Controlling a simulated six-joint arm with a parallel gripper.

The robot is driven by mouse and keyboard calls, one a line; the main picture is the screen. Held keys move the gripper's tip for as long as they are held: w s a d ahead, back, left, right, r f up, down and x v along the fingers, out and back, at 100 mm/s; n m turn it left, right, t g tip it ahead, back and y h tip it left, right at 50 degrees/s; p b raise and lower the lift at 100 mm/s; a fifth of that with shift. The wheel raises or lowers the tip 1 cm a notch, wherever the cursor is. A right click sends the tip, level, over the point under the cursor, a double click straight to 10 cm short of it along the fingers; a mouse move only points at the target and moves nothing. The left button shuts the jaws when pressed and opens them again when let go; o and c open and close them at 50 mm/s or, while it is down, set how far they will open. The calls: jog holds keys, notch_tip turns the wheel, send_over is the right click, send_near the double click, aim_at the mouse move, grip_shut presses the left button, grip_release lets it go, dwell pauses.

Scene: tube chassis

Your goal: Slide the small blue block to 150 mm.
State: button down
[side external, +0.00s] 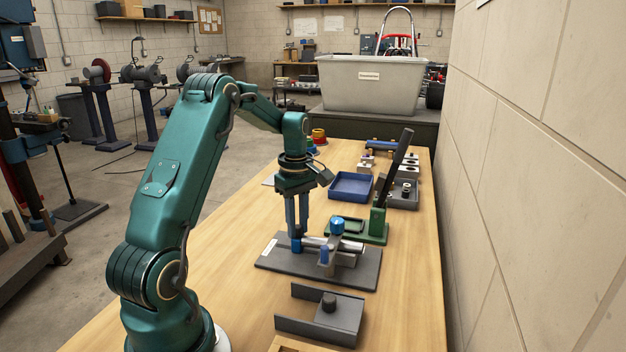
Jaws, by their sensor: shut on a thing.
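My gripper (297,232) points straight down over a dark grey plate (275,262) on the wooden bench. Its fingers are shut on a small blue block (297,246) at the left end of a light metal bar (315,241). The bar lies on the fixture above the plate. A blue round knob (337,225) and a blue-grey upright part (325,256) stand to the right of the gripper. A white label (270,246) lies on the plate's left side. I cannot read any scale marks, and the fingers partly hide the block.
A grey bracket with a dark knob (329,301) stands in front. A green press with a black lever (378,220) stands behind right. Bare bench lies left of the plate; a wall runs along the right.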

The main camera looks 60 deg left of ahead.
jog(key=shift+s+a, duration=0.9)
jog(key=shift+s, duration=0.05)
jog(key=c, duration=0.7)
grip_release()
jog(key=shift+r, duration=2.65)
